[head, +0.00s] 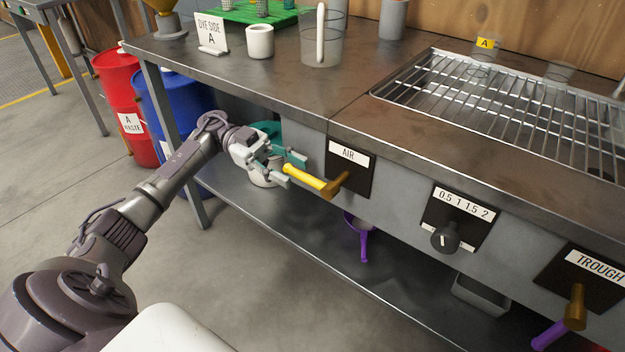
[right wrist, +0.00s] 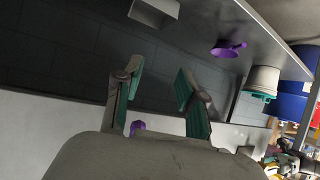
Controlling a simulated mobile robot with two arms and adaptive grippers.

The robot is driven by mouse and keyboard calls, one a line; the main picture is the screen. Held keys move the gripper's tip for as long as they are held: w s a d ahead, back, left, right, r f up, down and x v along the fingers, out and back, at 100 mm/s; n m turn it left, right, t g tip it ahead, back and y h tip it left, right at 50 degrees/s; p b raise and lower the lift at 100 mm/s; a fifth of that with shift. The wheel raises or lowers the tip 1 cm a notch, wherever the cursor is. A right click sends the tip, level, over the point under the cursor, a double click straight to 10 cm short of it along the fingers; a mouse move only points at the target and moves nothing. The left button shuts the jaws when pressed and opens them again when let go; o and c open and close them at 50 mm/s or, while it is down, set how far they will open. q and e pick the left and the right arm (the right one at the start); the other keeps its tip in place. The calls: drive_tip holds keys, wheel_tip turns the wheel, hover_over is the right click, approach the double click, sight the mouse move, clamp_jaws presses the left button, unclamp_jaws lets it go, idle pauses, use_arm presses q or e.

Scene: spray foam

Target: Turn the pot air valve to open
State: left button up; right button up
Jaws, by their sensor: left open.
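The air valve (head: 335,187) has a brass body and a yellow lever that points left and slightly up, on a dark plate labelled AIR (head: 348,155) on the bench front. My left gripper (head: 294,168) is open, with teal-padded fingers at the free left end of the yellow lever. The lever end lies between or just in front of the fingertips; I cannot tell if they touch. My right gripper (right wrist: 158,82) shows only in the right wrist view. Its two fingers are apart with nothing gripped between them.
A dial (head: 446,237) and a TROUGH valve (head: 574,307) with a purple handle sit farther right on the bench front. A lower shelf (head: 310,245) runs beneath. Red (head: 118,90) and blue (head: 178,105) drums stand left. Beakers and a wire rack (head: 500,100) are on top.

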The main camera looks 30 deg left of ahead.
sight(312, 177)
use_arm(q)
drive_tip(key=d, duration=0.5)
drive_tip(key=shift+s+d, duration=0.2)
drive_tip(key=shift+d, duration=0.1)
use_arm(e)
drive_tip(key=shift+w+a+r+t+y, duration=0.3)
drive_tip(key=shift+w+r+t, duration=0.3)
drive_tip(key=shift+r, duration=0.15)
use_arm(q)
clamp_jaws()
